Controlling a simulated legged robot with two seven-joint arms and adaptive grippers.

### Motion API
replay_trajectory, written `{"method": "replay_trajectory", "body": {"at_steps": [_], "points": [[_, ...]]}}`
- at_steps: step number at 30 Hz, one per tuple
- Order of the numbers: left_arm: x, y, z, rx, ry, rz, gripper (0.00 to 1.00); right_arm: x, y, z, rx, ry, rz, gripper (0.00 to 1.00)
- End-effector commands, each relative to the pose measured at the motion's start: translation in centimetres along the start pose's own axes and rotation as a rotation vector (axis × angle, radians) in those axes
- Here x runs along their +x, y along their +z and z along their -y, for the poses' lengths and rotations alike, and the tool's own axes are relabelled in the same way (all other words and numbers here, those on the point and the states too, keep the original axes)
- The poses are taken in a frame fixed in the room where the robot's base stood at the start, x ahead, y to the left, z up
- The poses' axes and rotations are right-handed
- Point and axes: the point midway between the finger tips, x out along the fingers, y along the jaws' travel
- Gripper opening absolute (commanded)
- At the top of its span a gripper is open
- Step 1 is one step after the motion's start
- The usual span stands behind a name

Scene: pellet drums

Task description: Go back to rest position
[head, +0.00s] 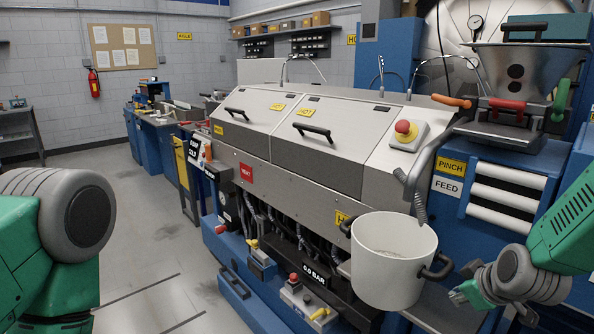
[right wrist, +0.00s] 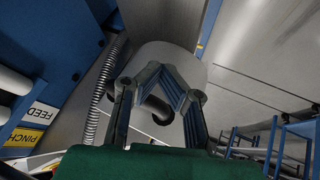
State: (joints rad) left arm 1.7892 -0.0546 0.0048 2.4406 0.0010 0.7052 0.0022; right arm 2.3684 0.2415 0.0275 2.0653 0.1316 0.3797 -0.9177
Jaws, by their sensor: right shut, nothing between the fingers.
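My right gripper (head: 462,294) is at the lower right of the head view, just right of a white drum (head: 388,282) and below its right black handle (head: 437,267). It is shut and empty. In the right wrist view its fingers (right wrist: 168,82) come together in front of the pale drum (right wrist: 185,58). A dark handle (right wrist: 155,110) shows behind the fingers; nothing is held. The drum stands upright by the machine's front, with pale contents visible inside. My left arm shows at the left edge of the head view; its gripper is out of view.
A large grey machine (head: 290,150) with two lidded covers fills the middle. A red stop button (head: 404,128) is on it. A flexible metal hose (head: 418,200) hangs above the drum. A hopper (head: 525,75) stands at the right. Open floor (head: 150,230) lies at the left.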

Motion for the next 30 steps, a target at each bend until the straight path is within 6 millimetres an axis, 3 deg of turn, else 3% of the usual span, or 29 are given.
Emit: {"method": "replay_trajectory", "body": {"at_steps": [1, 7, 12, 15, 21, 25, 30], "points": [[0.0, 0.0, 0.0, 0.000, 0.000, 0.000, 0.40, 0.9, 3.1, 2.5, 0.033, -0.030, 0.053, 0.00], [0.0, 0.0, 0.0, 0.000, 0.000, 0.000, 0.40, 1.8, 15.0, 11.8, 0.225, -0.118, 0.262, 0.00], [0.0, 0.0, 0.0, 0.000, 0.000, 0.000, 0.40, -0.6, 24.1, 18.8, 0.383, -0.162, 0.442, 0.00], [0.0, 0.0, 0.0, 0.000, 0.000, 0.000, 0.40, -2.5, 27.9, 21.7, 0.458, -0.173, 0.528, 0.00], [0.0, 0.0, 0.0, 0.000, 0.000, 0.000, 0.40, -6.5, 33.5, 25.9, 0.574, -0.180, 0.671, 0.00], [2.2, 0.1, 0.0, 0.000, 0.000, 0.000, 0.40, -4.0, 33.1, 26.3, 0.533, -0.177, 0.631, 0.00], [3.3, 0.2, 0.0, 0.000, 0.000, 0.001, 0.40, -2.8, 32.7, 26.6, 0.495, -0.178, 0.607, 0.00]]}}
